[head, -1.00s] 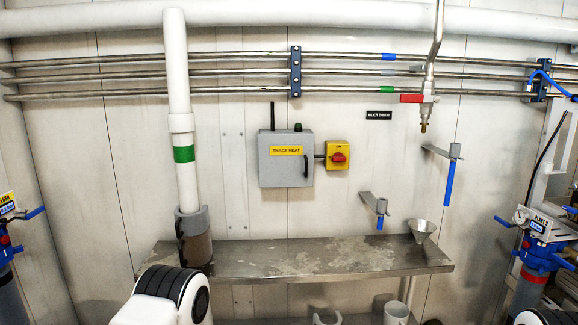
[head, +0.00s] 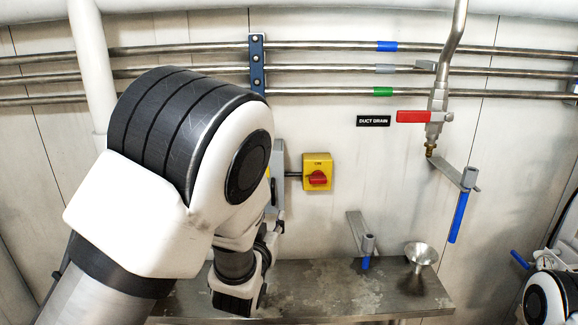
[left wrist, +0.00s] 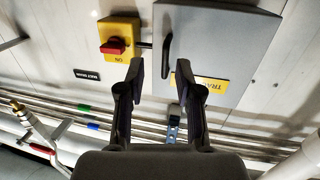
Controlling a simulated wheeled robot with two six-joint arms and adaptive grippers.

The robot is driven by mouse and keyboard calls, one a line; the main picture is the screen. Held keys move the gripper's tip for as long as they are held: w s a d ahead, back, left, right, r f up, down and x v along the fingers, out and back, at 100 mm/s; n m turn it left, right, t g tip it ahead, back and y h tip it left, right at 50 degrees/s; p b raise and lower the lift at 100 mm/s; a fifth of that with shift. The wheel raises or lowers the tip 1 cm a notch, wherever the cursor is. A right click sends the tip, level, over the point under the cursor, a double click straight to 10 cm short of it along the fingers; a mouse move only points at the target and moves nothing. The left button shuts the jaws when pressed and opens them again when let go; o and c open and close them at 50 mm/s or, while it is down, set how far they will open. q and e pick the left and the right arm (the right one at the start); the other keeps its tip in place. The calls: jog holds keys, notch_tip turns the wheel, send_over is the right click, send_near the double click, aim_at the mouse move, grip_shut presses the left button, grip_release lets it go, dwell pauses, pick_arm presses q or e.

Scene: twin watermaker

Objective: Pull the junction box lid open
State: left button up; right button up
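The junction box is a grey box with a yellow label. In the left wrist view, which looks upside down, its lid (left wrist: 218,42) fills the upper right. A black bar handle (left wrist: 166,45) runs along the lid's edge. My left gripper (left wrist: 160,70) is open, and the handle shows in the gap between its fingertips. I cannot tell whether the fingers reach around the handle; nothing is gripped. In the head view my left arm hides most of the box, and only its right edge (head: 279,160) shows. My right gripper is not in view.
A yellow switch with a red knob (head: 317,179) sits just right of the box; it also shows in the left wrist view (left wrist: 117,38). A steel shelf (head: 330,283) with a funnel (head: 420,256) is below. Pipes (head: 330,47) run above.

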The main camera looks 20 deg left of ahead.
aim_at(273, 191)
pick_arm(q)
notch_tip(273, 191, up, 4)
jog(key=s, duration=0.2)
jog(key=shift+t, duration=0.3)
jog(key=w+p, duration=0.1)
jog(key=w, duration=0.1)
jog(key=w+p, duration=0.1)
jog(key=w, duration=0.2)
jog(key=w+a+p, duration=0.1)
jog(key=w, duration=0.2)
jog(key=shift+w+a+f, duration=0.1)
jog(key=shift+w+f, duration=0.1)
jog(key=shift+f, duration=0.15)
jog(key=shift+s+a+r, duration=0.15)
jog(key=shift+s+r, duration=0.1)
jog(key=shift+s, duration=0.2)
jog(key=shift+w+f, duration=0.1)
jog(key=shift+w, duration=0.05)
grip_shut()
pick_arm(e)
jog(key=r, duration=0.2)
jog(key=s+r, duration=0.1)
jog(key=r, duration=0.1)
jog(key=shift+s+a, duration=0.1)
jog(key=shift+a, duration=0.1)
